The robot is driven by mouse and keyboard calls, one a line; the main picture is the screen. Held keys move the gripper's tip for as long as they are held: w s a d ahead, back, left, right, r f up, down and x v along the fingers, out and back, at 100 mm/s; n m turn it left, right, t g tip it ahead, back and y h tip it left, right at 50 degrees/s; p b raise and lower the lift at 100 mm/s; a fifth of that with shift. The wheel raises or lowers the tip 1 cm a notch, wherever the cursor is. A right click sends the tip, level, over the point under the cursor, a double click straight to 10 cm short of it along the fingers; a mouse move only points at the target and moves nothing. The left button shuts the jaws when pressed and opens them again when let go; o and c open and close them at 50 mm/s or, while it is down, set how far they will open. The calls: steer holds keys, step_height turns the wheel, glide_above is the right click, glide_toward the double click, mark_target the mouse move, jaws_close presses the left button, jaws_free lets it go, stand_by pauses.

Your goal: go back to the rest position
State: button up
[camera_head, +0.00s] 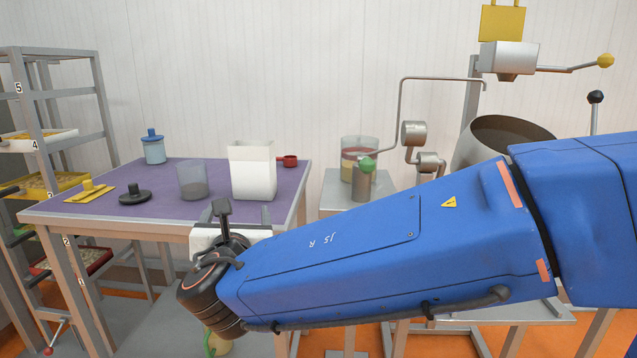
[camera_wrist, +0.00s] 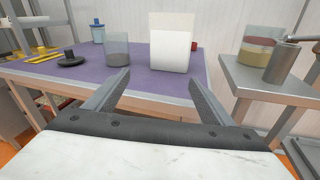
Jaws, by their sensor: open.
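My gripper shows in the wrist view (camera_wrist: 157,92), with its two fingers spread wide apart and nothing between them. It points toward the purple-topped table (camera_wrist: 135,80) and the white container (camera_wrist: 172,42) on it. In the head view my blue arm reaches in from the right, and my gripper (camera_head: 240,214) is at the table's front edge, partly hidden by my own wrist. The white container (camera_head: 253,172) stands upright on the purple table top (camera_head: 220,207), beyond my gripper and apart from it.
On the table stand a clear beaker (camera_head: 193,181), a black knobbed disc (camera_head: 135,197), a blue-lidded jar (camera_head: 153,148), a yellow piece (camera_head: 90,191) and a red cup (camera_head: 290,161). A shelf rack (camera_head: 105,90) is left. A smaller stand (camera_head: 330,197) and metal machine (camera_head: 510,135) are right.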

steer(key=w+d+f+m+g+h, duration=0.1)
steer(key=w+d+f+m+h, duration=0.3)
steer(key=d, duration=0.7)
steer(key=d+m+g+h, duration=0.2)
steer(key=d+m, duration=0.3)
steer(key=d, duration=0.5)
steer(key=s+d+f+m+g+h, duration=0.15)
steer(key=d+m, duration=0.25)
steer(key=d, duration=0.4)
steer(key=s+d+f+m+g+h, duration=0.1)
steer(key=s+d+f+m+g, duration=0.25)
steer(key=d, duration=0.35)
steer(key=s+d+f+m+g+y, duration=0.1)
steer(key=s+d+f+m+g, duration=0.15)
steer(key=s+d+m, duration=0.25)
steer(key=s+d+f+m+g, duration=0.1)
steer(key=s+d+f+m, duration=0.2)
steer(key=s+d+m, duration=0.2)
steer(key=s+f+m+y, duration=0.4)
steer(key=s+m, duration=0.6)
steer(key=shift+a+f, duration=0.3)
steer(key=shift+s+g, duration=0.1)
steer(key=shift+g, duration=0.15)
